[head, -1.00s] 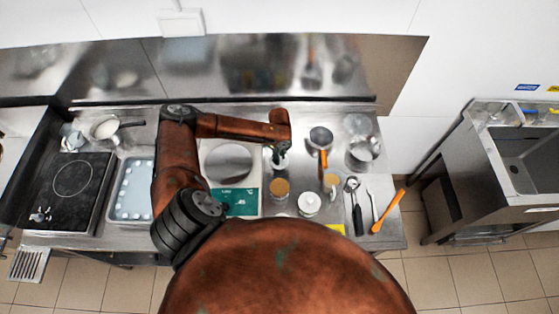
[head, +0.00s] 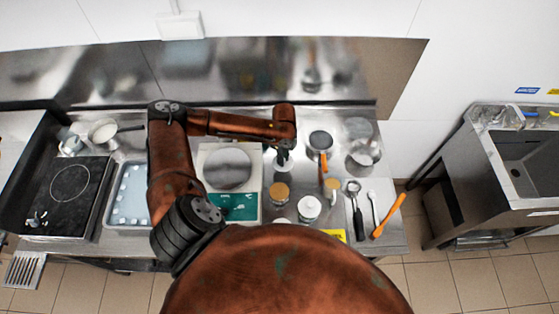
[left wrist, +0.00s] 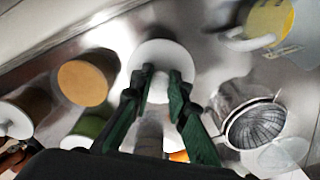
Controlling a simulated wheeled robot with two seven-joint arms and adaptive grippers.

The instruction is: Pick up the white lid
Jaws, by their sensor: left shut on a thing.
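The white lid (left wrist: 160,56) is a round white disc near the top middle of the left wrist view. My left gripper (left wrist: 161,78) is shut on its small raised knob, one dark green finger on each side. In the head view, the left gripper (head: 283,153) points down right of the scale, with part of the white lid (head: 283,166) showing below it. I cannot tell whether the lid touches the surface under it. My right gripper is not in view.
Jars with brown tops (head: 279,191) and a white-topped jar (head: 309,208) stand in front. The scale (head: 229,168) is to the left; an orange-handled pan (head: 320,140) and metal pot (head: 363,153) are to the right. Utensils lie at the right end.

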